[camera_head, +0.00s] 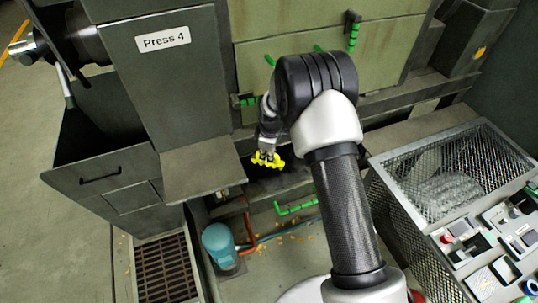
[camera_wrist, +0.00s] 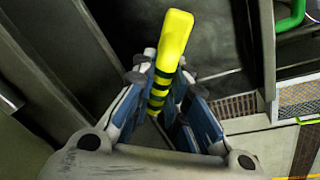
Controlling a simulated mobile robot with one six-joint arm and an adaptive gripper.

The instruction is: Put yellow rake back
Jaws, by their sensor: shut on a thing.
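The yellow rake (camera_wrist: 174,42) is in my gripper. In the wrist view its yellow shaft with black bands runs up between the two blue-padded fingers and ends in a blunt tip. In the head view a yellow, jagged part of the rake (camera_head: 268,161) shows just below my gripper (camera_head: 266,146), in front of the dark opening under the green panels. My gripper (camera_wrist: 165,88) is shut on the rake. The rest of the rake is hidden. I cannot tell whether it touches the machine.
The grey Press 4 housing (camera_head: 163,75) and its ledge (camera_head: 202,168) stand left of my gripper. A teal motor (camera_head: 219,243) and green pipe (camera_head: 295,208) lie below. A mesh-covered box (camera_head: 450,172) and a control panel (camera_head: 490,233) stand at the right. Open floor shows far left.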

